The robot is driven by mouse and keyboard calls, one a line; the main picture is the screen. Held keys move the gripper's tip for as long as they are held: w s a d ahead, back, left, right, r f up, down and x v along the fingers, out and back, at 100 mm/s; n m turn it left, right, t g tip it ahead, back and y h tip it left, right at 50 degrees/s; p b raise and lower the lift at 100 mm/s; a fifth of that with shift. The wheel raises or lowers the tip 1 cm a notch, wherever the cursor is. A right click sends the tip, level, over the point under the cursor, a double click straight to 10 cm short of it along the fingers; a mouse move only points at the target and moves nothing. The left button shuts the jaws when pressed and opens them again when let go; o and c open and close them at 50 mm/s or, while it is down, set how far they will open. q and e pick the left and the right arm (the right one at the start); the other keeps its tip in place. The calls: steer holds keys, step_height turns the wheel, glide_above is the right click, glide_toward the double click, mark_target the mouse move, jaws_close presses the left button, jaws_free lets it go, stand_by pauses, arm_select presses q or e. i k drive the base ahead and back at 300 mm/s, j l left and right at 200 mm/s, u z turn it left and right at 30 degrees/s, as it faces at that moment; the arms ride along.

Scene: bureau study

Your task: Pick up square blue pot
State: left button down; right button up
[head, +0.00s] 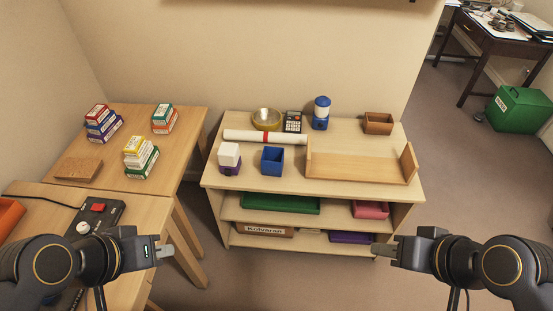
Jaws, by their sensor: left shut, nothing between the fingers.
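The square blue pot (272,161) stands upright on the top of the low wooden shelf unit, near its front edge and left of centre. Its open top faces up and it looks empty. My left gripper (167,251) is low at the left, in front of the shelf and apart from the pot; it is shut and empty. My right gripper (380,250) is low at the right, in front of the shelf's right end and apart from the pot. Its finger gap cannot be made out.
A white-and-purple box (229,157) stands close left of the pot, a wooden tray (358,167) close right. Behind are a rolled paper (250,136), brass bowl (266,118), calculator (292,122), blue-white jar (320,114) and wooden box (378,123). Desks with stacked boxes stand left.

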mark_target(272, 158)
steer(key=i+l+u, duration=0.15)
steer(key=i+l, duration=0.2)
steer(key=i+l+u, duration=0.2)
steer(key=l, duration=0.25)
steer(key=i+l+u, duration=0.15)
steer(key=i+l, duration=0.2)
steer(key=l, duration=0.15)
steer(key=u, duration=1.8)
